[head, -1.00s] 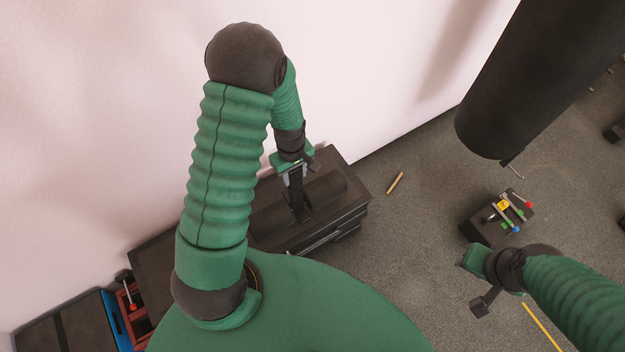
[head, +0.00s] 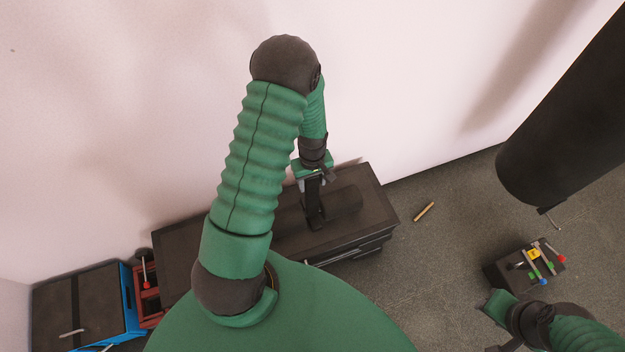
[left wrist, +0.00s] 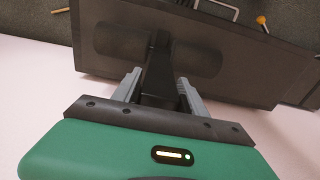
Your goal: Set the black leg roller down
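The black leg roller (head: 343,198) is a dark cylinder on a flat black stem, over the top of a long black cabinet (head: 372,183). In the left wrist view the roller (left wrist: 112,40) lies crosswise against the cabinet top. It looks level with the top, but I cannot tell whether it touches. My left gripper (head: 311,186) is above the cabinet near the wall. In the left wrist view its grey fingers (left wrist: 160,85) stand on both sides of the stem and look closed on it. My right gripper (head: 497,322) is at the lower right, partly cut off, with its fingers unclear.
A pale wall stands behind the cabinet. Left of it are a red box (head: 146,290) and a blue-edged dark case (head: 85,305). A small wooden stick (head: 424,212) lies on the grey floor. A dark box with coloured parts (head: 525,265) and a large black cylinder (head: 555,130) are at right.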

